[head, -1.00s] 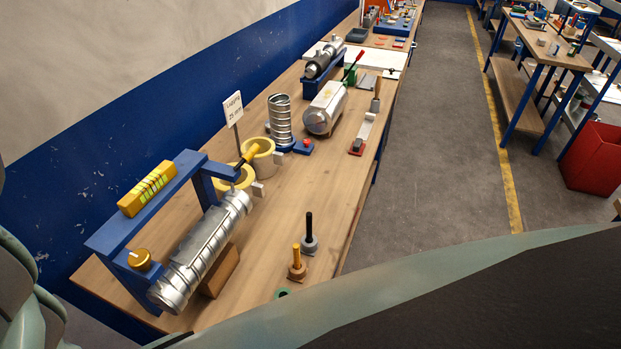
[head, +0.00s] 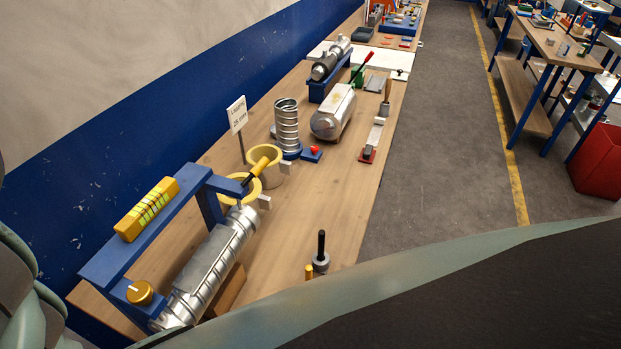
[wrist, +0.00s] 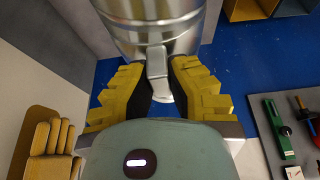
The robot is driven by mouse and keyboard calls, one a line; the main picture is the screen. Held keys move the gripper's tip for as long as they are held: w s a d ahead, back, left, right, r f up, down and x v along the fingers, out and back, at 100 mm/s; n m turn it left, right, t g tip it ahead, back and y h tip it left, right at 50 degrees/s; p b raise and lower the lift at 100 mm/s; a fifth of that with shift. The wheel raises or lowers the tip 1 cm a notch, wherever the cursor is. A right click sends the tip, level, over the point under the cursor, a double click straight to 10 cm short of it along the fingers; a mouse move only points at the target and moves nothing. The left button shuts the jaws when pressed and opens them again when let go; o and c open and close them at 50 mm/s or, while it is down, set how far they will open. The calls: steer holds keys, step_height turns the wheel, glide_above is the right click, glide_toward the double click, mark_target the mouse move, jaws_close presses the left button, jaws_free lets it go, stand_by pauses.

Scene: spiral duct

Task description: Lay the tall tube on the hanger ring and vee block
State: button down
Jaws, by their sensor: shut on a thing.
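In the wrist view, my gripper (wrist: 160,88) has its stepped yellow fingers closed on a small metal tab of a shiny silver tube (wrist: 155,22). Only the tube's near end shows; its length is out of frame. My gripper is not visible in the head view. There, a silver ribbed tube (head: 215,258) lies slanted under a blue frame (head: 135,240), above a brown wooden block (head: 229,290) whose shape is partly hidden. A spiral tube (head: 287,127) stands upright on a blue base. I cannot make out the hanger ring clearly.
Yellow-rimmed round pots (head: 264,156), a sign (head: 237,115), a silver tank (head: 331,113) and a black peg (head: 320,250) stand on the bench. Bare wood lies at middle right. The aisle beyond is open, with a red bin (head: 600,165) at right.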

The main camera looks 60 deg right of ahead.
steer(key=shift+w+d+f+b, duration=0.15)
steer(key=shift+b, duration=0.15)
step_height(320, 180, down, 6)
steer(key=b, duration=0.5)
steer(key=shift+r, duration=0.25)
steer(key=shift+b, duration=1.35)
stand_by(1.1)
steer(key=shift+f+b, duration=3)
steer(key=shift+f, duration=0.05)
steer(key=c, duration=1.1)
jaws_free()
steer(key=shift+o, duration=0.2)
steer(key=shift+r, duration=0.15)
